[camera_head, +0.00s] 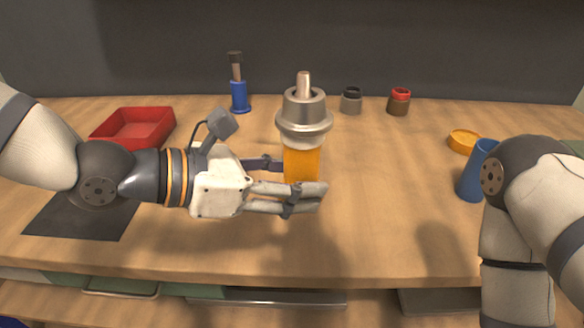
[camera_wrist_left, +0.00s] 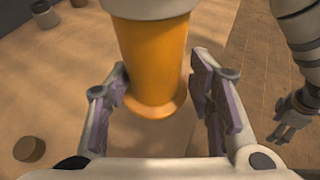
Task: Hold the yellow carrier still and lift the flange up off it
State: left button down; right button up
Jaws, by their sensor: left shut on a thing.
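The yellow carrier (camera_head: 301,163) is an orange-yellow cylinder standing upright near the middle of the table. My left gripper (camera_head: 302,178) is shut on the carrier below the flange. My right gripper (camera_wrist_left: 285,125) shows partly at the right of the left wrist view, apart from both.
A red tray (camera_head: 133,128) and a dark mat (camera_head: 80,215) lie at left. A blue holder with a dark-topped tool (camera_head: 238,96) and two small jars (camera_head: 351,101) (camera_head: 399,101) stand behind. A blue cup (camera_head: 475,172) and yellow dish (camera_head: 463,141) are at right. The table right of the carrier is clear.

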pick_arm(q)
jog(key=shift+s+r, duration=0.15)
jog(key=shift+s, duration=0.1)
pick_arm(e)
jog(key=shift+r, duration=0.1)
pick_arm(q)
jog(key=shift+w+f, duration=0.2)
jog(key=shift+f, duration=0.1)
jog(key=shift+w+f+b, duration=1)
jog(key=shift+w+f, duration=1)
jog(key=shift+w, duration=0.25)
jog(key=shift+w+f+b, duration=1.2)
jog(key=shift+w+f, duration=0.65)
jog(key=shift+w, duration=0.25)
jog(key=shift+w+f+b, duration=1.2)
jog(key=shift+w+f, duration=0.6)
jog(key=shift+w, duration=0.45)
pick_arm(e)
jog(key=s+f+g, duration=0.3)
jog(key=s+f, duration=0.4)
jog(key=f, duration=0.1)
jog(key=shift+s, duration=0.3)
jog(key=shift+f, duration=0.1)
pick_arm(q)
jog(key=shift+f, duration=0.15)
